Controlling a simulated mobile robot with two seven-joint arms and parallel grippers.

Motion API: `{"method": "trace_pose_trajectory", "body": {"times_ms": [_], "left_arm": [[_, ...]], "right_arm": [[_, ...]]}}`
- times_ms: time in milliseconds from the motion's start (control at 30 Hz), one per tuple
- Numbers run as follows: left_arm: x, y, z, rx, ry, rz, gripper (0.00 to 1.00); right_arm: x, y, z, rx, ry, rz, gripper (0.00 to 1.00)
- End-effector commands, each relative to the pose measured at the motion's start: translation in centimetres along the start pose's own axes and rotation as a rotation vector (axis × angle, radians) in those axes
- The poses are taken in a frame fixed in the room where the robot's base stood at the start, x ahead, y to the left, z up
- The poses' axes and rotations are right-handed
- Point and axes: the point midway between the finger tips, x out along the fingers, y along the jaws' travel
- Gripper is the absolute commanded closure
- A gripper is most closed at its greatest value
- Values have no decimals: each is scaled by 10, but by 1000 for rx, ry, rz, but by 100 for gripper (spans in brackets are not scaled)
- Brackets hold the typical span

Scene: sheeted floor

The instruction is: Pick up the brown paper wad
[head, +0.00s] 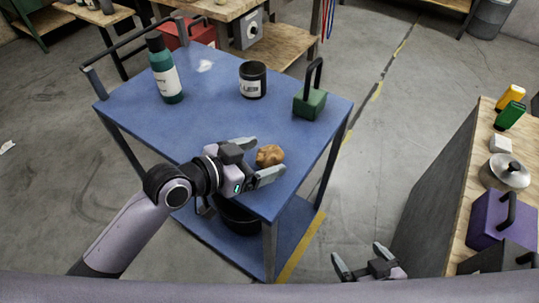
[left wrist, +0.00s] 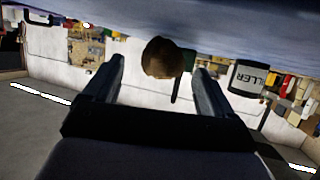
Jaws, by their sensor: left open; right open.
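The brown paper wad (head: 270,156) sits on the blue cart's top (head: 215,125), near its front right edge. My left gripper (head: 264,160) is open at the wad, with one finger on the far side and one on the near side of it in the head view. In the left wrist view the wad (left wrist: 161,58) shows between and beyond the two open fingers (left wrist: 160,82); I cannot tell whether either finger touches it. My right gripper (head: 366,262) is open and empty, low at the bottom right of the head view, away from the cart.
On the cart stand a green bottle (head: 165,72), a dark labelled can (head: 252,80) and a green block with a black handle (head: 310,100). A black bowl (head: 238,216) is on the lower shelf. A wooden-topped bench (head: 455,210) with several items stands at right.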

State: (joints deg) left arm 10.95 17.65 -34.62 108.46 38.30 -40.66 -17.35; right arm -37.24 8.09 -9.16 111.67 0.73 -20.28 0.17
Motion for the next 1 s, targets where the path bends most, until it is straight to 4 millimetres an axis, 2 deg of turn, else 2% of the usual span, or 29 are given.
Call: {"method": "trace_pose_trajectory", "body": {"times_ms": [100,233,567,733,1000], "left_arm": [[16,1,1,-2,1,1,15],[28,0,1,0,1,0,15],[32,0,2,1,0,-1,15],[32,0,2,1,0,-1,70],[31,0,2,0,0,-1,71]], "right_arm": [[-1,0,-1,0,0,0,0],[-1,0,-1,0,0,0,0],[-1,0,-1,1,1,0,0],[-1,0,-1,2,1,0,0],[-1,0,-2,2,1,1,0]]}}
